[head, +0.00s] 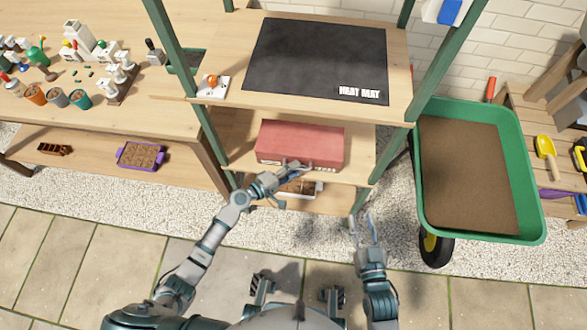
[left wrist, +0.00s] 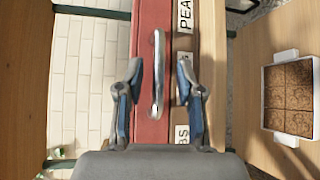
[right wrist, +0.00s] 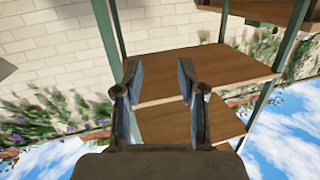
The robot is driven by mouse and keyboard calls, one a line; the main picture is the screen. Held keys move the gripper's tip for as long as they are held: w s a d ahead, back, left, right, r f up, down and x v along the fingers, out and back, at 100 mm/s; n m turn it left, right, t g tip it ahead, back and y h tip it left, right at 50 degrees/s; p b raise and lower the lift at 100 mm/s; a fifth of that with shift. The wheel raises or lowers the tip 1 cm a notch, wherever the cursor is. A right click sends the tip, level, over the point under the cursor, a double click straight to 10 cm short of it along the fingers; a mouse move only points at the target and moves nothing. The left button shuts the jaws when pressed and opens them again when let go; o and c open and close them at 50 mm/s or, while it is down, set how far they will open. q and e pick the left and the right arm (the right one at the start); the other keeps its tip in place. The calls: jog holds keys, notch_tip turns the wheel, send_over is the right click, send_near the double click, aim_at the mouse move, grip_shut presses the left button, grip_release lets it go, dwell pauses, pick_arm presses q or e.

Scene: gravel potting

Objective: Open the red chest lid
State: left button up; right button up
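The red chest (head: 300,142) sits on the middle shelf with its lid closed. Its metal handle (left wrist: 158,75) shows on the front in the left wrist view, near white labels, one reading "PEAS". My left gripper (left wrist: 160,82) is open, with one finger on each side of the handle and visible space beside it; contact is not clear. In the head view the left gripper (head: 294,186) is at the chest's lower front edge and partly hides it. My right gripper (head: 362,217) is open and empty, low in front of the shelf's right side.
A black heat mat (head: 315,60) covers the shelf above the chest. A white tray of brown blocks (left wrist: 288,95) sits on the shelf below. A green wheelbarrow (head: 530,180) stands to the right, and a bench (head: 120,115) with pots is at the left.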

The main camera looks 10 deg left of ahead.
pick_arm(q)
jog(key=shift+w+d, duration=0.15)
jog(key=shift+c, duration=0.5)
jog(key=shift+a, duration=0.2)
grip_shut()
